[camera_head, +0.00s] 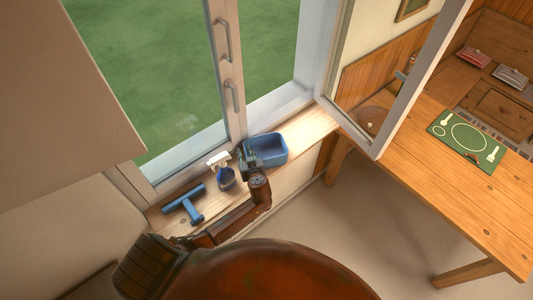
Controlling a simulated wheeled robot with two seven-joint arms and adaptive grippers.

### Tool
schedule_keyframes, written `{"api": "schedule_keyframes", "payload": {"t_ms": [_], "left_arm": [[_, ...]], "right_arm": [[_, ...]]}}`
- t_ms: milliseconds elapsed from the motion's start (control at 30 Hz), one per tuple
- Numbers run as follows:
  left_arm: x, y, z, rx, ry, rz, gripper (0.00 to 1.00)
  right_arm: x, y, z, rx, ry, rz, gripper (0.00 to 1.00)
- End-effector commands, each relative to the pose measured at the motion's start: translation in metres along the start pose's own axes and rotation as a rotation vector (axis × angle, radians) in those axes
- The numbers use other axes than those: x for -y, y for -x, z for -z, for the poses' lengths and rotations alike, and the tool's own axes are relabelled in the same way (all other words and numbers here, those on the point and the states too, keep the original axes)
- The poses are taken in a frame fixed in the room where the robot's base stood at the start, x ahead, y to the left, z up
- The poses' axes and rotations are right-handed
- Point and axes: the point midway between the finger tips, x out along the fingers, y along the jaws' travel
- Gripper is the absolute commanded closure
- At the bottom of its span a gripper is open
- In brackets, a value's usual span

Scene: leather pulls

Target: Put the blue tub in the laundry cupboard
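The blue tub (272,150) stands upright on the wooden windowsill, in front of the open window. My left gripper (248,157) is at the tub's left side, right by its rim, and covers part of that side. Its fingers are too small and overlapped to tell whether they are open or shut on the rim. My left arm reaches up to it from below. My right gripper is not in view. I cannot make out a laundry cupboard for certain.
A blue squeegee (187,204) and a small dark blue container (227,179) lie left of the tub on the sill (160,217). An open window sash (412,88) juts out at right, over a wooden table (480,205) with a green placemat (467,140). Floor below is clear.

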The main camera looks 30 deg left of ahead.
Motion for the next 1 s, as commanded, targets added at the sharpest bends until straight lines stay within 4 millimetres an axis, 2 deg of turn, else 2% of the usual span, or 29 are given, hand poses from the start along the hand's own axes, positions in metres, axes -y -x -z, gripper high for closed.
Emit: {"api": "schedule_keyframes", "payload": {"t_ms": [167, 533, 1000], "left_arm": [[-0.0004, -0.0001, -0.0008, 0.001, 0.0, -0.001, 0.75], [-0.0004, 0.0002, -0.0007, 0.001, 0.0, -0.001, 1.0], [-0.0002, 0.0003, -0.0002, 0.0, 0.001, -0.001, 1.0]], "right_arm": [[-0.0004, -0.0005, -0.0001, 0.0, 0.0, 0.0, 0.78], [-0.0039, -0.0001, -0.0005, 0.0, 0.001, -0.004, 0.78], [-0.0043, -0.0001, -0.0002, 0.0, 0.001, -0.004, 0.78]]}}
